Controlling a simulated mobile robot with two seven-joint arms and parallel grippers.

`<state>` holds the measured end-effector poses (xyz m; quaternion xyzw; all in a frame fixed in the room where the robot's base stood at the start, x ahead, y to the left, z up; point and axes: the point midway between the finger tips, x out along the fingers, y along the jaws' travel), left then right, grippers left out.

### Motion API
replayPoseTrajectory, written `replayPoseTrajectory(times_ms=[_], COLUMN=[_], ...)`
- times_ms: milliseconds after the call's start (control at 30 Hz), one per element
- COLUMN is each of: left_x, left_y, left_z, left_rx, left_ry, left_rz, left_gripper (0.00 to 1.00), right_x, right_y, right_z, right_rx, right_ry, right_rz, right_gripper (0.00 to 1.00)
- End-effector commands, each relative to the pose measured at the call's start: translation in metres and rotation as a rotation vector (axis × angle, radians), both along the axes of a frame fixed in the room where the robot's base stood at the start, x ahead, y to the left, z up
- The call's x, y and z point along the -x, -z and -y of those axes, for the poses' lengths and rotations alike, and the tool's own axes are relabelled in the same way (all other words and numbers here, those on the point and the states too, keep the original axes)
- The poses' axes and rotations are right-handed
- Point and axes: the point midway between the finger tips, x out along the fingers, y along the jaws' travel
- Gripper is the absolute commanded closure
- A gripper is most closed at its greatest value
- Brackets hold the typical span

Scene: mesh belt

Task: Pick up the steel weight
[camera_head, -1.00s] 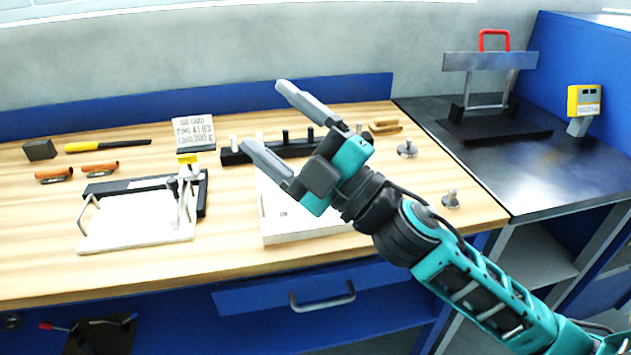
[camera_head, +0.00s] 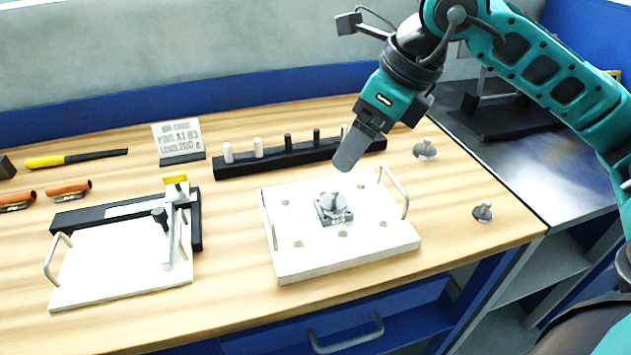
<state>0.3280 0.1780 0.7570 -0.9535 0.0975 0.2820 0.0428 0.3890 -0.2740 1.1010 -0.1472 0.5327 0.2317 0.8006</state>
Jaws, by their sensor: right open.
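Grey metal pieces with small knobs, which look like steel weights, are in view. One weight (camera_head: 425,150) stands on the wooden bench right of the black peg bar, and another weight (camera_head: 483,212) stands near the bench's right front corner. A grey knobbed piece on a square base (camera_head: 333,208) sits in the middle of the white plate (camera_head: 300,258); I cannot tell which is the task's weight. My right gripper (camera_head: 348,160) is seen edge-on, pointing down above the plate's back edge. It is open and appears empty. My left gripper is out of view.
The white plate has upright wire handles (camera_head: 398,193). Behind it is a black bar (camera_head: 270,158) with several pegs. A clamp fixture (camera_head: 130,245) stands left, with a sign (camera_head: 180,142) behind. A dark metal table (camera_head: 525,185) adjoins the bench's right edge.

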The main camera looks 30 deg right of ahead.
Motion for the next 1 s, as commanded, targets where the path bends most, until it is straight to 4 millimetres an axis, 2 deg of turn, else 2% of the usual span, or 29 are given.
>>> replayPoseTrajectory(times_ms=[133, 400, 667, 900, 1000], left_x=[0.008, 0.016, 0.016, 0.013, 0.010], left_y=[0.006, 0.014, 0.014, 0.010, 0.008], left_z=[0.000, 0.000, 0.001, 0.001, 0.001], left_rx=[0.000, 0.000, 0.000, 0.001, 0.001], left_ry=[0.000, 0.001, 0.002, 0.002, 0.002], left_rz=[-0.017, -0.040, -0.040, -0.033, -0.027], left_gripper=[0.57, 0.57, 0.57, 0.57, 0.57], right_x=[-0.004, -0.019, -0.026, -0.036, -0.039], right_y=[0.012, 0.058, 0.078, 0.111, 0.119], right_z=[0.002, -0.008, -0.011, -0.010, -0.012], right_rx=[0.017, 0.013, 0.013, 0.012, 0.012], right_ry=[0.009, 0.007, 0.007, 0.006, 0.006], right_rz=[-0.005, -0.007, -0.005, -0.006, -0.003], right_gripper=[0.21, 0.21, 0.21, 0.21, 0.21])
